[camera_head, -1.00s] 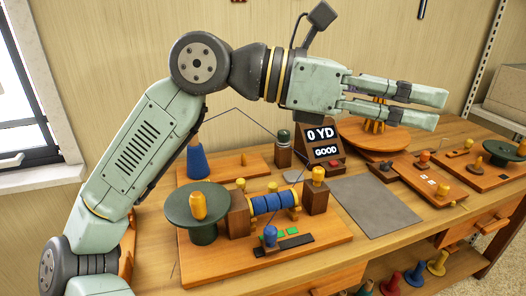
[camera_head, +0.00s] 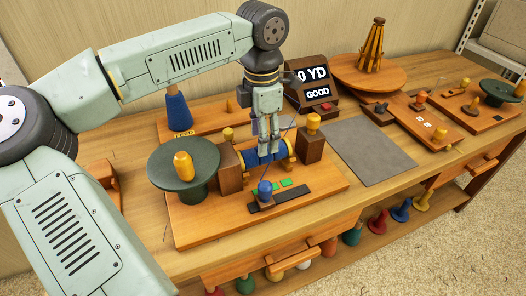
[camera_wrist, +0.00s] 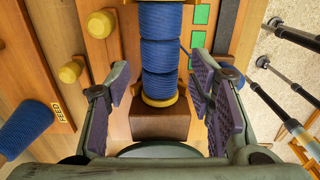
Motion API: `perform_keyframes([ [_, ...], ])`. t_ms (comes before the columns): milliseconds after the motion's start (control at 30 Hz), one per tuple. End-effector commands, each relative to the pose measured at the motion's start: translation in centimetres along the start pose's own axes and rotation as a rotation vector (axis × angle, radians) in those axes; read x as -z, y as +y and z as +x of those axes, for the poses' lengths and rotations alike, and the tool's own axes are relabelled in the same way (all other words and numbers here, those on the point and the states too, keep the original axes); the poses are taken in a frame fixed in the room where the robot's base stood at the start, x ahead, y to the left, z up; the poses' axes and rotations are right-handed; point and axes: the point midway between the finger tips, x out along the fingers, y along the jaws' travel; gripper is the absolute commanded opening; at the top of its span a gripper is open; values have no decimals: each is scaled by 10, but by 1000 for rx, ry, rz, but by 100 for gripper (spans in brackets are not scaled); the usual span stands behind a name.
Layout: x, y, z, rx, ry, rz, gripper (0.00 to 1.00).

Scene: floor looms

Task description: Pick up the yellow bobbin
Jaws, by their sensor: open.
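The bobbin with yellow ends (camera_head: 291,147) lies level between two brown posts on the wooden winder and is wound with blue thread. In the wrist view its blue windings run up the middle, with a yellow end (camera_wrist: 160,101) nearest me. My gripper (camera_head: 265,148) points down over this bobbin, fingers apart. In the wrist view my gripper (camera_wrist: 160,76) has one pad on each side of the windings, with gaps showing on both sides. I cannot tell how far down the fingertips reach. Another yellow bobbin-like piece (camera_head: 422,202) stands on the low shelf, far from my gripper.
A dark green disc (camera_head: 172,152) with a yellow-orange peg stands left of the winder. A blue cone (camera_head: 177,110) stands behind it. The display box (camera_head: 311,88) is behind and right of my gripper. A grey mat (camera_head: 372,153) lies clear at right.

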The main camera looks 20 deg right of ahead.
Motion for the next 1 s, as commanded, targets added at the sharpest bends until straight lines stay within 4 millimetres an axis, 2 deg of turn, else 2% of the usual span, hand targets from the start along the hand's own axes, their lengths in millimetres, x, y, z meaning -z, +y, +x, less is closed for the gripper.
perform_keyframes([
  [133,2,0,11,2,-1,0,49],
  [400,5,-1,49,1,-2,-1,49],
  [700,5,-1,54,0,-3,0,48],
  [1000,5,-1,54,0,-3,0,28],
])
